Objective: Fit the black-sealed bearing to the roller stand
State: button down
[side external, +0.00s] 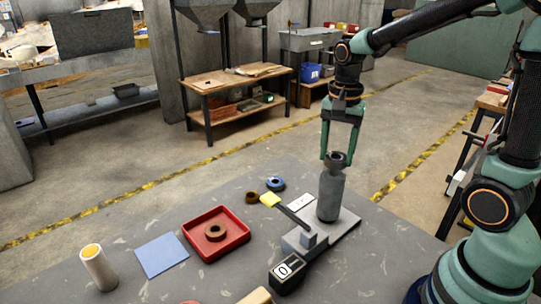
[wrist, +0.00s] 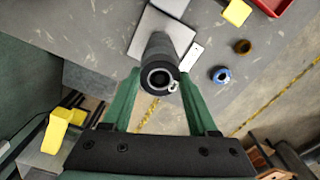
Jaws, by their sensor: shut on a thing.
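The roller stand (side external: 330,196) is an upright grey cylinder on a flat grey base plate. My gripper (side external: 337,158) points down over its top, with a green finger on either side. It is shut on the dark black-sealed bearing (side external: 336,157), which sits right at the stand's top end.
A red tray (side external: 240,240) holds a brown ring. A blue mat (side external: 161,255) and a pale cylinder (side external: 98,270) lie farther left. A black readout (side external: 286,274) is in front.

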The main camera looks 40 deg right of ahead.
jog(key=shift+c, duration=0.5)
grip_release()
notch_tip(320, 180, up, 12)
dwell(0.3)
